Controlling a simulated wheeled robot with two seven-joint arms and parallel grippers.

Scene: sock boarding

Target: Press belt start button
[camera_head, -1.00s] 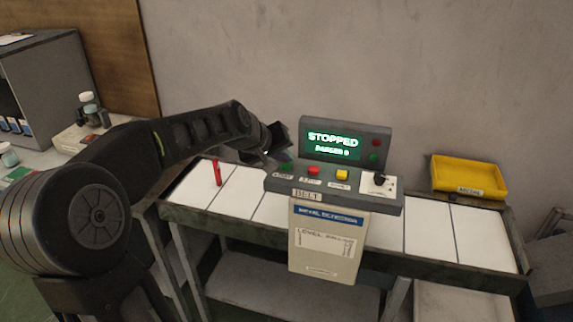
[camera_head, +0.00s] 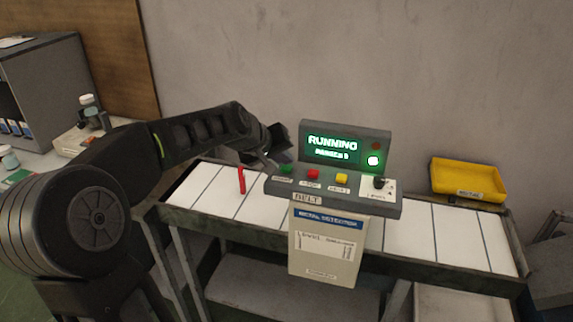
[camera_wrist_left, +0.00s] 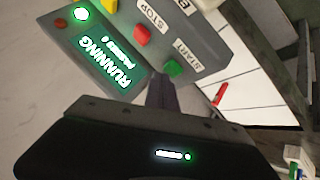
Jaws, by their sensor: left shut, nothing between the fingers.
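The green start button (camera_head: 286,168) is at the left end of the belt control panel (camera_head: 333,188), left of the red stop button (camera_head: 312,174) and a yellow button (camera_head: 341,178). The screen (camera_head: 332,148) reads RUNNING, with a lit green lamp (camera_head: 373,160) beside it. My left gripper (camera_head: 272,164) is shut and empty, just left of the start button. In the left wrist view its fingers (camera_wrist_left: 163,84) end close beside the green start button (camera_wrist_left: 173,68), which has a START label. I cannot tell if they touch. My right gripper is not in view.
A red upright piece (camera_head: 241,181) stands on the white belt (camera_head: 209,188) left of the panel. A yellow tray (camera_head: 469,178) sits at the belt's right end. A grey cabinet (camera_head: 50,75) and bottles are at the far left. The wall is close behind.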

